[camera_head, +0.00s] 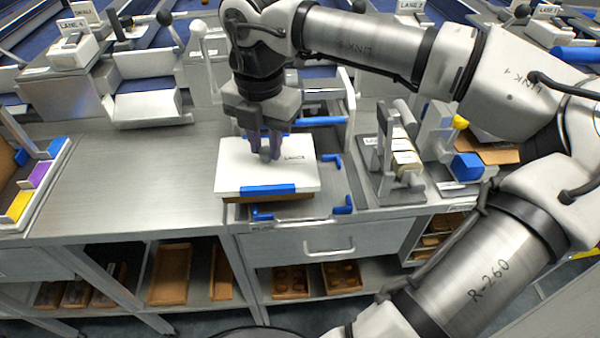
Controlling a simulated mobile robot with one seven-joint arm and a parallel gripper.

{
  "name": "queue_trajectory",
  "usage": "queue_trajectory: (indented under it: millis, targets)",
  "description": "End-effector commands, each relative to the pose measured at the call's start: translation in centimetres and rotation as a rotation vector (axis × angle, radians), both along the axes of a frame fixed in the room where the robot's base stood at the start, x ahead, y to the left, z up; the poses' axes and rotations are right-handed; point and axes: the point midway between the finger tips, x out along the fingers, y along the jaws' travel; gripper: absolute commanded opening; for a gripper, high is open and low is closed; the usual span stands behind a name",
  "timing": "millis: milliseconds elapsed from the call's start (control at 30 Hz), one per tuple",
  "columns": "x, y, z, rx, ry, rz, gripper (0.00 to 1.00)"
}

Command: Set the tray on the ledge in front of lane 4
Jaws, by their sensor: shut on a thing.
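The tray (270,198) shows as a brown edge under a flat white cover (240,172) with a blue strip along its front. Printing on the cover is too small to read surely. My gripper (265,155) points down at the cover's middle and is shut on the tray's cover; its fingertips partly hide the grip. The tray is over a metal plate with blue corner brackets (343,207); I cannot tell whether it touches the plate. The lane 4 sign (70,24) is at the upper left, on a white device behind the counter.
The steel counter (130,175) is clear left of the tray. A rack with coloured blocks (40,173) stands at the far left. A metal stand (398,150) and a device with a blue block (467,166) stand at right. A white-edged chute (147,108) is behind.

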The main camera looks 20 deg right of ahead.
Motion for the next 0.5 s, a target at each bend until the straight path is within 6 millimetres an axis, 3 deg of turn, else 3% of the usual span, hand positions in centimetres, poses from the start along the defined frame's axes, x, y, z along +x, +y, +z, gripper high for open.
queue_trajectory:
  millis: [500]
  targets:
    - [1.2,3.7,-0.1,-0.021,0.006,0.0,0.02]
